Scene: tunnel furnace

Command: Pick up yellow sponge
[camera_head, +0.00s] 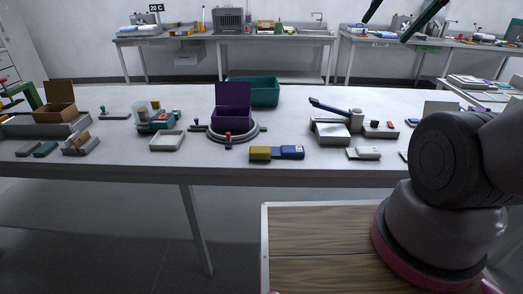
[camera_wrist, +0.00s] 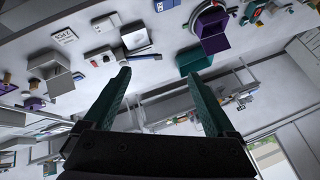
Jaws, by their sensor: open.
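The yellow sponge (camera_head: 260,153) lies near the front edge of the long grey table (camera_head: 235,173) in the head view. A blue block with a white label (camera_head: 292,152) is right beside it on its right. My gripper shows two green fingers at the top of the head view (camera_head: 384,30), high above the table and well apart from the sponge. In the wrist view my gripper (camera_wrist: 159,73) is open and empty, with a wide gap between the fingers. I cannot make out the yellow sponge in the wrist view.
Behind the sponge stand a purple open box (camera_head: 233,117) on a round base and a teal bin (camera_head: 262,92). A grey device with a blue lever (camera_head: 331,130) stands to the right. A small white tray (camera_head: 167,141) is to the left. The table's front edge is close.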

